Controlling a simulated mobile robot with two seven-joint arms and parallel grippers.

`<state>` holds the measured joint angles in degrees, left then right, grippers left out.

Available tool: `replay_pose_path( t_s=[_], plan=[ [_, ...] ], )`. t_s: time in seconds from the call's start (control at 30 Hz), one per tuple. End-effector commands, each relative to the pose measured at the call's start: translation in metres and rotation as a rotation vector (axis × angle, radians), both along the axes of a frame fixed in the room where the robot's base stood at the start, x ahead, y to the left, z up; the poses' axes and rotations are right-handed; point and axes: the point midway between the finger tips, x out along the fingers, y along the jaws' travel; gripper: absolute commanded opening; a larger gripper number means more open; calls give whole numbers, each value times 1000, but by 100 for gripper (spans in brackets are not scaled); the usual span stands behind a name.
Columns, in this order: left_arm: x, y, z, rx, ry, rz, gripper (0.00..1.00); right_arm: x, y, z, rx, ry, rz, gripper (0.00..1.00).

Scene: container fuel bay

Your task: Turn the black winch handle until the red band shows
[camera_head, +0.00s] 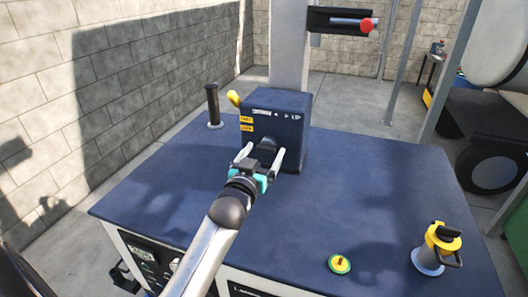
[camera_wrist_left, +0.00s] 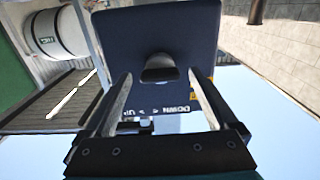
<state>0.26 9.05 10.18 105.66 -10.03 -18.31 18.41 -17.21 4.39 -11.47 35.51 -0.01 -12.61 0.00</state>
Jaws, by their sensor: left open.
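The dark blue winch box (camera_head: 290,115) stands on the blue bench top at the foot of a grey post. It has yellow labels and white lettering, and fills the upper middle of the left wrist view (camera_wrist_left: 190,35). A short black handle part (camera_head: 266,148) sticks out of its front face. My left gripper (camera_head: 262,158) is open, its two pale fingers on either side of that part. In the left wrist view the black part (camera_wrist_left: 160,70) lies between the fingers with gaps on both sides. No red band shows on the winch. My right gripper is out of view.
A black upright grip (camera_head: 212,103) and a yellow-tipped lever (camera_head: 234,98) stand left of the box. A red-ended rod (camera_head: 366,25) sits high on the post. A green-yellow disc (camera_head: 340,264) and yellow-topped canister (camera_head: 436,250) are at the front right.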

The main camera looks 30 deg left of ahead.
Motion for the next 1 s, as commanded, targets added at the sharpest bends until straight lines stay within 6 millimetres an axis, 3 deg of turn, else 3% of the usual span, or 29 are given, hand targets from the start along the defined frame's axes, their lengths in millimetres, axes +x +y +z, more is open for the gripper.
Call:
replay_pose_path(
  t_s=[0.4,1.0],
  plan=[
    [5,1,0,0,0,0,90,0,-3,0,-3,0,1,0],
    [5,1,0,0,0,0,23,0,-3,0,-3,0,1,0]
  ],
)
